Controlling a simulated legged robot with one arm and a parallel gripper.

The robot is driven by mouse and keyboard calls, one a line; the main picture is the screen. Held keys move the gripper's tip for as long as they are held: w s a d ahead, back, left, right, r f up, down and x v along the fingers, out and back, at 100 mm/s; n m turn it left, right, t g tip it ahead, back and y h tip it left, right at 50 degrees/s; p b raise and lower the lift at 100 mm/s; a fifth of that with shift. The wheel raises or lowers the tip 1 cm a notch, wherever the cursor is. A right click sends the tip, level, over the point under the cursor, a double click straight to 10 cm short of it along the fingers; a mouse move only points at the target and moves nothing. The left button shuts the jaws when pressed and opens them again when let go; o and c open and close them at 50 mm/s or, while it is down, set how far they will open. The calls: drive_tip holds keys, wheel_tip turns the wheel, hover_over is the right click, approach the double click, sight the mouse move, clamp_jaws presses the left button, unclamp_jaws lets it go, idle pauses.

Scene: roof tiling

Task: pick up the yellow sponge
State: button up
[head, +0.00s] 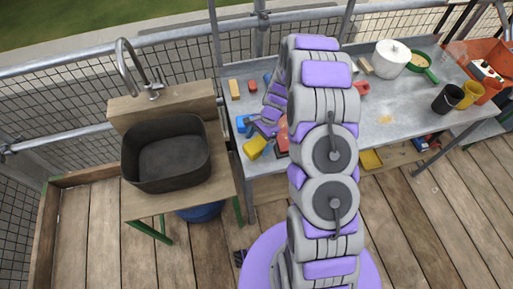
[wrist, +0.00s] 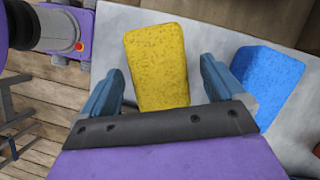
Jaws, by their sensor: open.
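The yellow sponge (head: 255,147) lies at the front left corner of the grey table, at its edge. In the wrist view the yellow sponge (wrist: 158,65) stands out between and just beyond my gripper's two blue-grey fingers. My gripper (wrist: 160,90) is open, with one finger on each side of the sponge's near end. I cannot tell whether the fingers touch it. In the head view my gripper (head: 262,130) is small and partly hidden, just above and right of the sponge. A blue sponge (wrist: 266,80) lies just right of the right finger.
The grey table (head: 395,110) holds a white pot (head: 391,58), a green pan (head: 421,66) and a black mug (head: 447,98) on the right. A dark sink basin (head: 166,153) stands to the left. A metal railing runs behind.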

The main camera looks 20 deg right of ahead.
drive_tip(key=shift+x, duration=1.15)
drive_tip(key=shift+c, duration=0.4)
drive_tip(key=c, duration=1)
drive_tip(key=shift+c, duration=0.2)
drive_tip(key=shift+r, duration=0.15)
drive_tip(key=shift+r, duration=0.5)
drive_tip(key=r, duration=0.1)
drive_tip(key=s+r+p, duration=0.1)
drive_tip(key=shift+r, duration=0.3)
drive_tip(key=s+r+p, duration=0.1)
drive_tip(key=s, duration=1.4)
drive_tip(key=shift+r+p, duration=0.15)
drive_tip(key=shift+p, duration=0.25)
